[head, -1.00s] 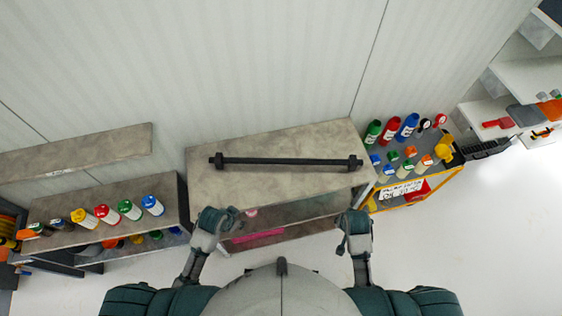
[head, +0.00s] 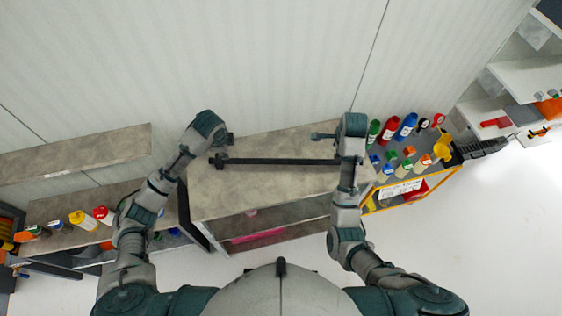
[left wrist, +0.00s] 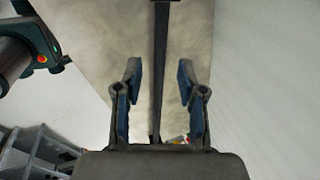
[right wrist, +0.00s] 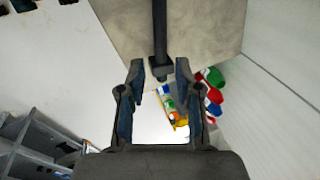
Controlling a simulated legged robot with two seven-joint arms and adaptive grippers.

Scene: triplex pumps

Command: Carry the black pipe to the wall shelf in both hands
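The black pipe (head: 280,162) lies on the grey top of a bench (head: 255,191), its right end hidden by my right arm. The wall shelf (head: 75,150) is a bare grey plank on the wall at the left. My left gripper (head: 229,139) is above the pipe's left end. In the left wrist view its fingers (left wrist: 160,80) are apart, with the pipe (left wrist: 160,60) showing between and beyond them. My right gripper (head: 322,136) is above the pipe's right part. In the right wrist view its fingers (right wrist: 160,78) are open, the pipe's flanged end (right wrist: 160,72) between them. Contact is unclear.
A lower shelf unit (head: 65,200) with several coloured bottles stands below the wall shelf. A yellow cart (head: 420,187) with several bottles and spray cans stands close to the right of the bench. White shelves (head: 525,80) are at the far right. The floor at the right is clear.

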